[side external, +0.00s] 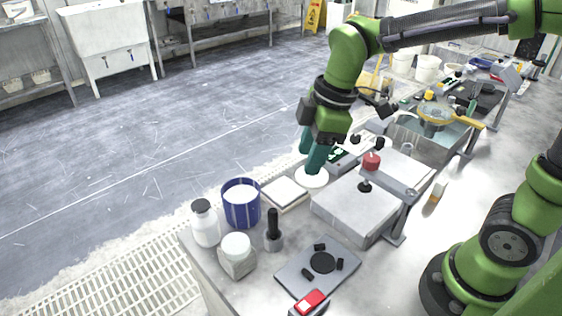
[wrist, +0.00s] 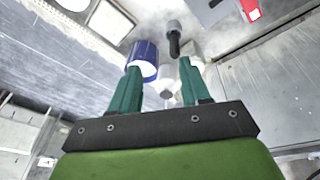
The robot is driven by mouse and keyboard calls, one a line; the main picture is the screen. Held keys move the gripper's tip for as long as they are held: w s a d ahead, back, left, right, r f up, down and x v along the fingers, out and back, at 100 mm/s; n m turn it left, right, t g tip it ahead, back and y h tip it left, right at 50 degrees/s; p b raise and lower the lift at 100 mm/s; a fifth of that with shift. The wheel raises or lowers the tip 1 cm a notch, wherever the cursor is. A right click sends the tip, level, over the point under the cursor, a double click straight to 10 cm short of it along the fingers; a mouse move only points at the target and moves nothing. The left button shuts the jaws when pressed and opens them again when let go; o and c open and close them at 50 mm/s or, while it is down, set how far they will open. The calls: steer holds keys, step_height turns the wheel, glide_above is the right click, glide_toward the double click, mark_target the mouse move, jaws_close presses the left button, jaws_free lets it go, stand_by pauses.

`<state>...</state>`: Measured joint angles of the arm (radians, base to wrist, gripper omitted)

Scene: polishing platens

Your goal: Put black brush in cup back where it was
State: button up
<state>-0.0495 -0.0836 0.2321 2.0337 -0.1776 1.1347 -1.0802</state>
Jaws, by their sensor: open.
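The black brush (side external: 272,224) stands handle-up in a small grey cup (side external: 274,243) near the front left of the bench. In the wrist view, the black handle (wrist: 174,44) and the cup (wrist: 173,26) appear at the upper middle, beyond the fingertips. My gripper (side external: 309,158) has teal fingers, apart and empty, above the bench near a round white dish (side external: 312,177). It is well behind and to the right of the brush. In the wrist view, my gripper (wrist: 159,66) points toward the group of containers, with the fingers open.
A blue tub (side external: 241,215), a white bottle with a dark lid (side external: 205,228) and a squat white-lidded jar (side external: 237,258) crowd the brush's left side. A flat grey plate with black knobs (side external: 293,276) lies in front right. A raised grey block (side external: 355,212) stands right.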

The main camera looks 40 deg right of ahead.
steer(key=s+d+r+m+t, duration=0.3)
steer(key=s+d+m+t, duration=0.2)
steer(key=m, duration=1)
steer(key=s+d, duration=0.3)
steer(key=s, duration=0.1)
steer(key=shift+d+m, duration=0.25)
steer(key=shift+m, duration=0.05)
